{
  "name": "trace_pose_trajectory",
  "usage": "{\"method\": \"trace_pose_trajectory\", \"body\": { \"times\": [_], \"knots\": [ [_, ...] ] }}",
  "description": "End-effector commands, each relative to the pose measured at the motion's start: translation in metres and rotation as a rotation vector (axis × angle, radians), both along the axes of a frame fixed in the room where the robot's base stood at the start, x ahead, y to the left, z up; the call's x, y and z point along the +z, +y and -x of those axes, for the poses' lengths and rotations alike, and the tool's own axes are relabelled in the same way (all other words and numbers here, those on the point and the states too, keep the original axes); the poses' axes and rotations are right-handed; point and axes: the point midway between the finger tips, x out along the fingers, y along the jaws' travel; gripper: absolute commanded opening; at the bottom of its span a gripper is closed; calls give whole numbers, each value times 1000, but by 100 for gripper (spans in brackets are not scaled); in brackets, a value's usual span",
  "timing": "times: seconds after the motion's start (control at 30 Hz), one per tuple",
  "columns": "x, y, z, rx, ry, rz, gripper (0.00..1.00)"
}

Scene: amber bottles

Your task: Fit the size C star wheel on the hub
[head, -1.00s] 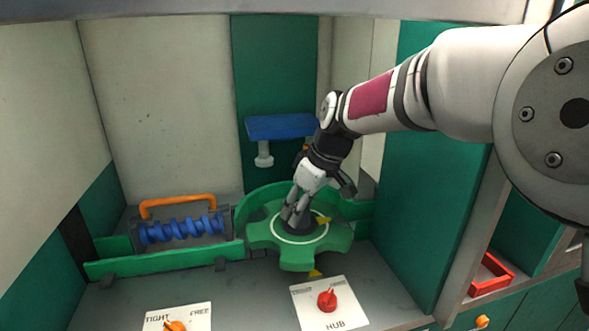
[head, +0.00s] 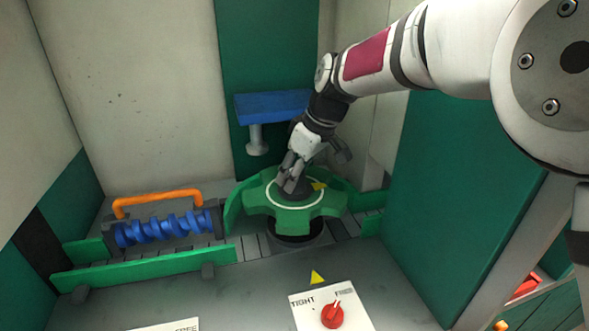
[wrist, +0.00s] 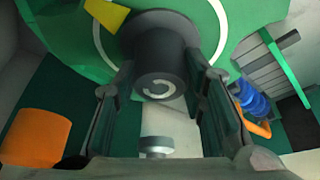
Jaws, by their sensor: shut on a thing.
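The green star wheel (head: 325,203) has a white ring, a yellow pointer mark and a dark centre knob. My gripper (head: 289,181) is shut on that knob. In the wrist view the two fingers stand either side of the knob (wrist: 163,62), whose end shows a white C-shaped mark. In the head view the wheel is held level or nearly so above the dark round hub (head: 297,240), with a gap at the front. The wheel hides the hub's top, so I cannot tell how well they line up.
A curved green guide (head: 233,208) stands close behind and left of the wheel. A blue screw with an orange handle (head: 158,198) lies left, behind a green rail (head: 145,268). A blue shelf (head: 270,105) is behind. A red knob (head: 332,315) sits on the front panel.

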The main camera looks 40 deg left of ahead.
Motion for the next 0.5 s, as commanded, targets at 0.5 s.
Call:
{"method": "trace_pose_trajectory", "body": {
  "times": [0.5],
  "knots": [
    [-33,1,0,0,-1,-2,0]
  ]
}}
